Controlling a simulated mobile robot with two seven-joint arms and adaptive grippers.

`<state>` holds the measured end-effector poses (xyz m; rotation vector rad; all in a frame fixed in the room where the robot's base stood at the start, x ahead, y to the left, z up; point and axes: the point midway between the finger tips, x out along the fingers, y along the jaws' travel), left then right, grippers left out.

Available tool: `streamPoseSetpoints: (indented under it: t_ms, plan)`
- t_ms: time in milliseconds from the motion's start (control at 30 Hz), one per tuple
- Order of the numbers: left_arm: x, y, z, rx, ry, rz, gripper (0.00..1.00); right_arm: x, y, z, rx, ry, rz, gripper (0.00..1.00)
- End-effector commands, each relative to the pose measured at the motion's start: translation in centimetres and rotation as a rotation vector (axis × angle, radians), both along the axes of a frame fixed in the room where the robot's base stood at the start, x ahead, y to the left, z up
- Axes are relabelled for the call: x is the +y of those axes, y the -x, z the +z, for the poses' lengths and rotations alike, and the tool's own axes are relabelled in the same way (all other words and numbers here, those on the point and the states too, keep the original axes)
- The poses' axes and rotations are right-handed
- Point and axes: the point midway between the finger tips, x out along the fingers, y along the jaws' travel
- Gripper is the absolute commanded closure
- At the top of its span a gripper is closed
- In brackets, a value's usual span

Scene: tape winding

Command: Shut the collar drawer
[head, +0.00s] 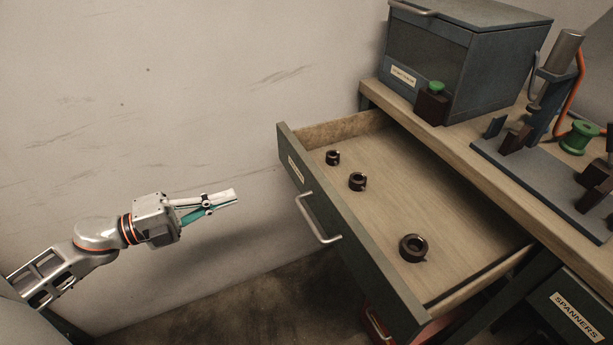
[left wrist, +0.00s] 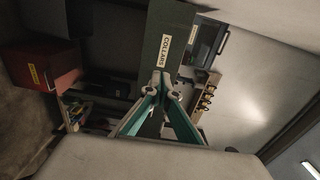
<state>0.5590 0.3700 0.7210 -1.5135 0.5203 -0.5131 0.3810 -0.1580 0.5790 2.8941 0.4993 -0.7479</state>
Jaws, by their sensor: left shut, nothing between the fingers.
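The collar drawer (head: 355,240) stands pulled well out of the bench in the head view. Its dark green front carries a label and a pale bar handle (head: 315,220). Several dark collars lie inside, one of them (head: 412,247) near the front right. My left gripper (head: 236,197) is shut and empty, left of the drawer front and apart from it. In the left wrist view the drawer front (left wrist: 178,22) with its COLLARS label lies ahead of the fingertips (left wrist: 160,78). My right gripper is in neither view.
A blue-grey cabinet (head: 490,50) stands on the wooden bench (head: 385,95), beside a fixture with a base plate (head: 540,175) and a green spool (head: 578,137). A SPANNERS drawer (head: 575,310) sits lower right. In the wrist view a red box (left wrist: 38,68) shows at left.

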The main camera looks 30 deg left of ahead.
Motion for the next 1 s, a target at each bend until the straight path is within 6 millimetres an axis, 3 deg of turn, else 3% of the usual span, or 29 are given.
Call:
streamPoseSetpoints:
  t_ms: [167,700,1000]
  plan:
    - [-0.8,-1.0,0.2,-0.008,-0.007,-0.008,1.00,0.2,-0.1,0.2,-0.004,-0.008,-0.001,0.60]
    - [-5.9,-7.7,0.2,-0.006,-0.005,-0.005,1.00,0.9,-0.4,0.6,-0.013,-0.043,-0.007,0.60]
    - [-8.0,-10.3,0.2,-0.006,-0.004,-0.003,1.00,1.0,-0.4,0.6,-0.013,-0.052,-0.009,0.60]
